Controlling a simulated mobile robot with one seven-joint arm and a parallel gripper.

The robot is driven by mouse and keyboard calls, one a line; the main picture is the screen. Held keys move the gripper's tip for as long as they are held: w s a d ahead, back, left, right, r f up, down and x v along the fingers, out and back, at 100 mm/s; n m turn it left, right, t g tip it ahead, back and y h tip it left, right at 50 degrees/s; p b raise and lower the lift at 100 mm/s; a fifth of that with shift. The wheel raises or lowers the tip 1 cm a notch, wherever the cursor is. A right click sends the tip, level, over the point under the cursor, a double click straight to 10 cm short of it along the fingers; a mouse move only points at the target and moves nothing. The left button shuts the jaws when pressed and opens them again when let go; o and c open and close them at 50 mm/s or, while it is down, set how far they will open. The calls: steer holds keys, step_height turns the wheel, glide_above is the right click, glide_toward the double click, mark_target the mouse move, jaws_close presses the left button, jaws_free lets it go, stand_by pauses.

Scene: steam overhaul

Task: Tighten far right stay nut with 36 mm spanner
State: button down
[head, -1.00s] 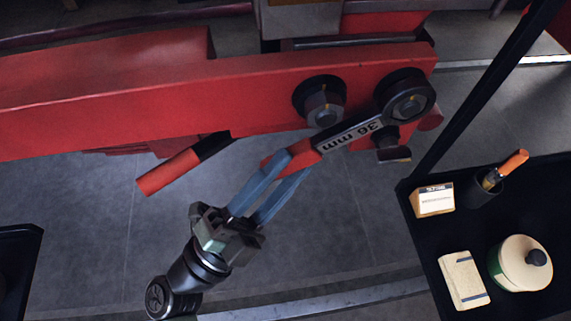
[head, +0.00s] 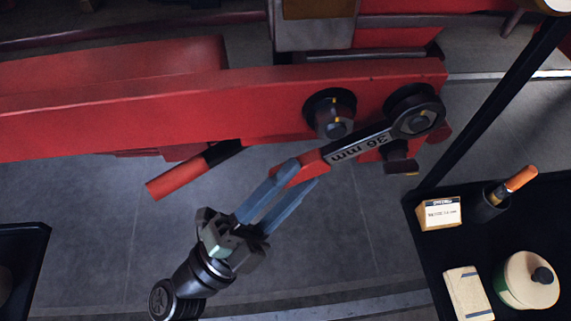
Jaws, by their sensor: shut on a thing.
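The 36 mm spanner (head: 358,147) has a dark shank with an upside-down "36 mm" label and a red grip (head: 308,167). Its ring end sits around the far right stay nut (head: 417,121) near the right end of the red beam (head: 240,108). The ring hides most of the nut's sides. My gripper (head: 302,174) is shut on the red grip, one blue finger on each side. The spanner slopes down to the left from the nut. A second stay nut (head: 335,126), with a yellow mark, stands bare to the left, just above the shank.
A red-and-black bar (head: 180,178) juts out under the beam, left of my gripper. A dark bracket (head: 399,160) hangs below the ring end. A black tray (head: 423,248) at right holds boxes, a cup and a lidded pot. A dark post (head: 485,105) rises beside it.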

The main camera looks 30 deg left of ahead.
steer(key=shift+w+d+f+n+t+b, duration=0.2)
steer(key=shift+f+n+t+b, duration=0.1)
steer(key=shift+t+b, duration=0.15)
steer(key=shift+s, duration=0.1)
steer(key=shift+s+d, duration=0.8)
steer(key=shift+s, duration=0.3)
steer(key=shift+s+d, duration=0.75)
steer(key=shift+s, duration=0.3)
steer(key=shift+w, duration=0.15)
